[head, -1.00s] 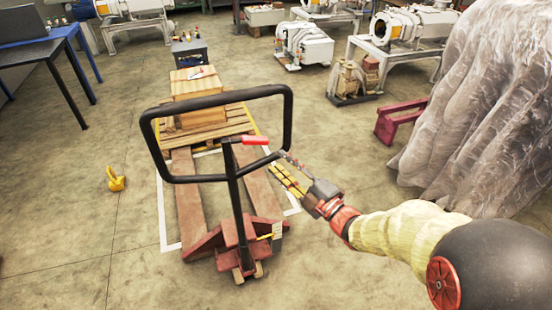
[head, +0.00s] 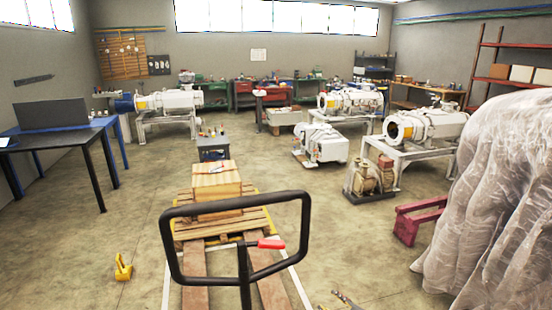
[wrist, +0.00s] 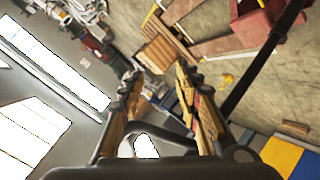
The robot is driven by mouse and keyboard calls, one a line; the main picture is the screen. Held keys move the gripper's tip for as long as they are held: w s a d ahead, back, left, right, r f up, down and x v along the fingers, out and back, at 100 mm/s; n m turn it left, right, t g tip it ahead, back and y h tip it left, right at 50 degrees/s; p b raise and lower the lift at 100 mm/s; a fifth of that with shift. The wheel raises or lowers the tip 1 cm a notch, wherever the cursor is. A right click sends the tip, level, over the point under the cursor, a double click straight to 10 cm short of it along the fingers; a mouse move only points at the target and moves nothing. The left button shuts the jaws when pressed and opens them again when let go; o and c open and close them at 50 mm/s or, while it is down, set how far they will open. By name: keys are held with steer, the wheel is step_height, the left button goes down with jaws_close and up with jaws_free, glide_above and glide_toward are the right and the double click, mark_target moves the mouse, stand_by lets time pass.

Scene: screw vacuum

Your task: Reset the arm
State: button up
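My gripper (wrist: 158,76) is open in the wrist view, with a clear gap between its two yellow-padded fingers and nothing held. In the head view only the fingertips (head: 338,301) show at the bottom edge, right of the pallet jack's black handle (head: 306,235). The rest of my arm is out of the head view. The wrist view is tilted, with the windows on the left and the floor on the right.
A wooden box (head: 217,181) sits on a pallet (head: 240,222) beyond the handle. A plastic-draped object (head: 500,200) stands at the right, and a yellow object (head: 123,268) lies on the floor at left. Pumps on stands line the back.

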steer(key=s+d+r+m+g+h, duration=0.25)
steer(key=s+d+m, duration=0.2)
steer(key=s, duration=0.45)
steer(key=s+d+r+m+g+h, duration=0.2)
steer(key=s+d+m+g, duration=0.15)
steer(key=s+m, duration=0.35)
steer(key=s+a+r, duration=0.2)
steer(key=s+r, duration=0.4)
steer(key=r, duration=0.1)
steer(key=s+a+r+m+y+p, duration=0.1)
steer(key=s+a+r, duration=0.2)
steer(key=s+r, duration=0.3)
steer(key=shift+a+r+p, duration=0.3)
steer(key=shift+a+r, duration=0.05)
steer(key=shift+r, duration=0.25)
